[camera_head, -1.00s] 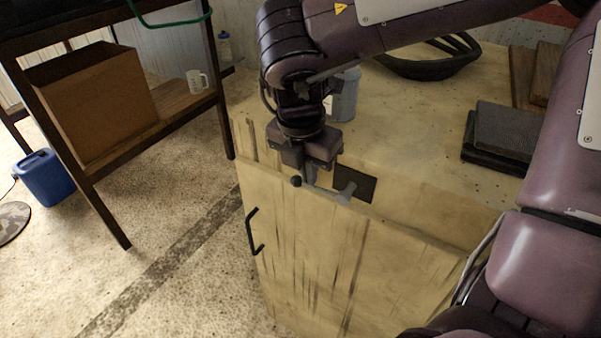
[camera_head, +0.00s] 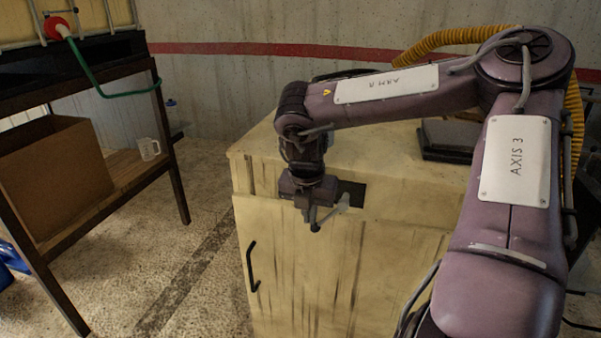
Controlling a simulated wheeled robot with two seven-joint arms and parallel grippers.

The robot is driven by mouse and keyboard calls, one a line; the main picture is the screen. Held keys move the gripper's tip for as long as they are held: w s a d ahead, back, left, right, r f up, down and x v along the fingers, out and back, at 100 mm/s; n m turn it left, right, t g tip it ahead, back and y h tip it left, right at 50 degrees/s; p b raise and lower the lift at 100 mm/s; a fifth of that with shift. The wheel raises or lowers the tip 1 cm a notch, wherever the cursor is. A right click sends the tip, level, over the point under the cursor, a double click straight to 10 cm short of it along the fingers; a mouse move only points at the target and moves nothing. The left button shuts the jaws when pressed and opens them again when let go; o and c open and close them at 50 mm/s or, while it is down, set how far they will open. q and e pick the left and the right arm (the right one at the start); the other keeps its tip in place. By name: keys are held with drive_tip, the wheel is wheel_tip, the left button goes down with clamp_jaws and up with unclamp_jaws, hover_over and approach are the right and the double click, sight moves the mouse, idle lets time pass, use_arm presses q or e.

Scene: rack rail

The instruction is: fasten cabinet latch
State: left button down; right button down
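The pale, worn wooden cabinet (camera_head: 385,270) stands in the centre, its door (camera_head: 300,265) flush with the front. The door has a black pull handle (camera_head: 252,267) at its left. A small dark plate (camera_head: 354,191) sits on the front above the door, with a grey latch lever (camera_head: 340,206) beside it. My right gripper (camera_head: 317,215) points down in front of the cabinet's upper front, right at the lever. Its fingers are small and overlap the lever, so I cannot tell whether they are open or shut, or touching it. My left gripper is out of view.
A dark shelf rack (camera_head: 170,150) at the left holds a cardboard box (camera_head: 55,175) and a clear mug (camera_head: 148,149). A dark stacked item (camera_head: 447,137) lies on the cabinet top. A yellow corrugated hose (camera_head: 450,40) runs behind my arm. Floor left of the cabinet is clear.

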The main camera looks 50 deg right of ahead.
drive_tip(key=shift+d+f, duration=0.1)
drive_tip(key=shift+f, duration=0.15)
drive_tip(key=shift+s+f, duration=0.15)
drive_tip(key=shift+f+g+h, duration=0.2)
drive_tip(key=shift+g+h, duration=0.1)
drive_tip(key=shift+g, duration=0.3)
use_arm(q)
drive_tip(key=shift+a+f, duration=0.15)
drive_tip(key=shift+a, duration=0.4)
use_arm(e)
drive_tip(key=shift+s, duration=0.1)
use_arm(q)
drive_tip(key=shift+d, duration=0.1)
